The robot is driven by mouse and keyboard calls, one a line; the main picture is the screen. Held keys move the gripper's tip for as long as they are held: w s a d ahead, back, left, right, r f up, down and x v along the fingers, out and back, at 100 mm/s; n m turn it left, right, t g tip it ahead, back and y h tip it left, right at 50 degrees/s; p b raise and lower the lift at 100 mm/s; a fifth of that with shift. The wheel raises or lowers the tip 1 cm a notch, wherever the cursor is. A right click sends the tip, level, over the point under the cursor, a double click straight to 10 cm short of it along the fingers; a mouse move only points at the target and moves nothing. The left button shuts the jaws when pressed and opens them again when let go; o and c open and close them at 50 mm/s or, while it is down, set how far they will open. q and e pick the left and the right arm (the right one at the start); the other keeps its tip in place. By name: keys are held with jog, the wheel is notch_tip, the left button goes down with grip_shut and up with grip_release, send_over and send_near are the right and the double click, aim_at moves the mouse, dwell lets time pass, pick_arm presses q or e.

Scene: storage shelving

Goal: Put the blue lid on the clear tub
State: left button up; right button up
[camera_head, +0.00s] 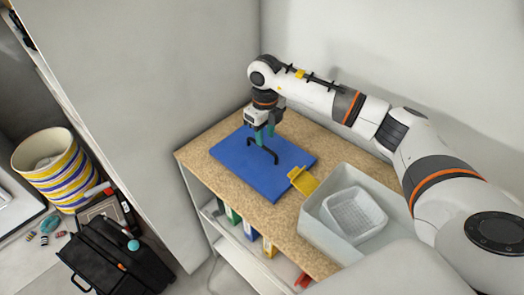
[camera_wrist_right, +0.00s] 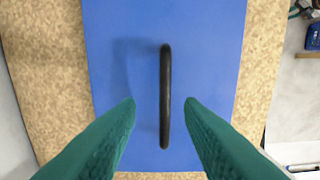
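The blue lid (camera_head: 238,160) lies flat on the speckled shelf board, with a dark bar handle (camera_head: 264,153) standing up from it. My right gripper (camera_head: 264,131) is over the lid at the handle. In the right wrist view, its green fingers (camera_wrist_right: 160,104) are spread, one on each side of the handle (camera_wrist_right: 165,70), with a gap on both sides. The blue lid (camera_wrist_right: 205,50) fills the middle of that view. The clear tub (camera_head: 322,222) stands uncovered right of the lid, with a white basket (camera_head: 356,214) inside. My left gripper is not visible.
A yellow piece (camera_head: 303,180) lies between lid and tub. Coloured binders (camera_head: 252,230) stand on the shelf below the speckled board (camera_head: 200,158). A wall rises behind. At left are a striped basket (camera_head: 52,170) and a black toolbox (camera_head: 118,258).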

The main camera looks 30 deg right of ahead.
aim_at(262, 151)
jog(key=f+p, duration=0.1)
jog(key=f, duration=0.2)
jog(key=f+p, duration=0.1)
jog(key=f, duration=0.1)
jog(key=shift+w+a+p, duration=0.25)
jog(key=shift+a+p, duration=0.05)
jog(key=shift+a, duration=0.1)
jog(key=shift+f, duration=0.3)
jog(key=shift+c, duration=0.5)
grip_shut()
